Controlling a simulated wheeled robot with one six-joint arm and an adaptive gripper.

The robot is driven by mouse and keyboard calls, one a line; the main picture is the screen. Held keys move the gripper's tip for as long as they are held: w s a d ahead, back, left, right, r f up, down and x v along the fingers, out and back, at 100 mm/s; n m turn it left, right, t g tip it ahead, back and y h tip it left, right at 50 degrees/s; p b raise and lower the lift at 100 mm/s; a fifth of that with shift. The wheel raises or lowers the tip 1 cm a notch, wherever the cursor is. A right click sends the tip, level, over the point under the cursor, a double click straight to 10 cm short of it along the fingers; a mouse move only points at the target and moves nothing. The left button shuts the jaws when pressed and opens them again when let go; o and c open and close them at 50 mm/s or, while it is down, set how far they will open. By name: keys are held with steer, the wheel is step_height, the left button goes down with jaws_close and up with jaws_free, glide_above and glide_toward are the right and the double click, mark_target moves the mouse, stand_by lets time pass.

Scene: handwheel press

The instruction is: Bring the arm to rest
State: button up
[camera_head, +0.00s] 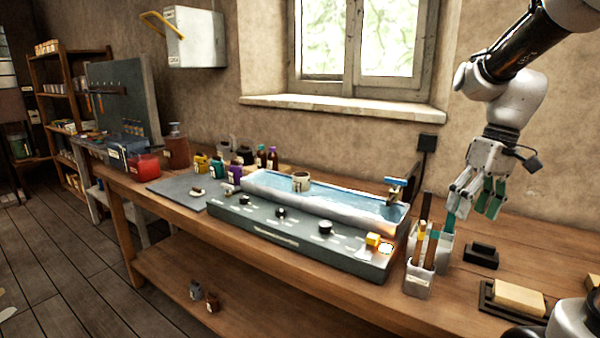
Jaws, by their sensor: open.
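My gripper (478,195) is at the right of the view, pointing down above the right part of the wooden bench. Its fingers are apart, with green pads, and I see nothing held between them. The fingertips are close to a white holder (446,248) with a teal-topped tool in it; I cannot tell whether they touch. My arm comes down from the upper right corner, in front of the wall beside the window.
A long grey unit (300,238) with a water trough and knobs fills the bench middle. A white cup of brushes (418,280), a black block (481,256) and a sponge on a tray (517,299) stand right. Bottles (217,168) and a red container (145,166) stand left.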

steer(key=s+r+m+t+h, duration=0.2)
steer(key=s+t, duration=0.3)
steer(key=s, duration=0.8)
steer(key=shift+s+r+m, duration=0.25)
steer(key=shift+r+m, duration=0.1)
steer(key=shift+m, duration=0.25)
steer(key=shift+d, duration=0.1)
stand_by(0.9)
